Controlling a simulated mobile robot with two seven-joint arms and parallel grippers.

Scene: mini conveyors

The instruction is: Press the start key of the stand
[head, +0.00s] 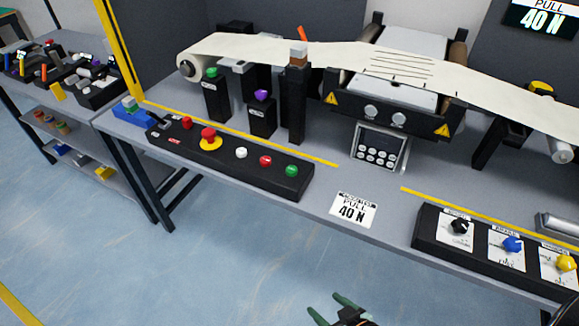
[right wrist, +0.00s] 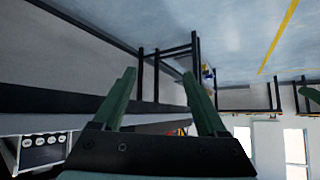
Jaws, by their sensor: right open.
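A long black control box (head: 235,166) lies along the front left of the bench. On its top are a green button (head: 291,171) at the right end, a red button (head: 265,160), a white button (head: 241,153), a red mushroom button on a yellow ring (head: 208,135) and another red button (head: 187,122). Which one is labelled start cannot be read. My right gripper (head: 328,304) shows at the bottom of the head view, in front of the bench and apart from the buttons. Its green fingers stand open and empty in the right wrist view (right wrist: 158,78). My left gripper is out of view.
A white web (head: 400,65) runs over rollers at the back. A small keypad panel (head: 380,147) stands mid-bench. A black box with black, blue and yellow knobs (head: 430,236) is at the right. Floor in front is clear.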

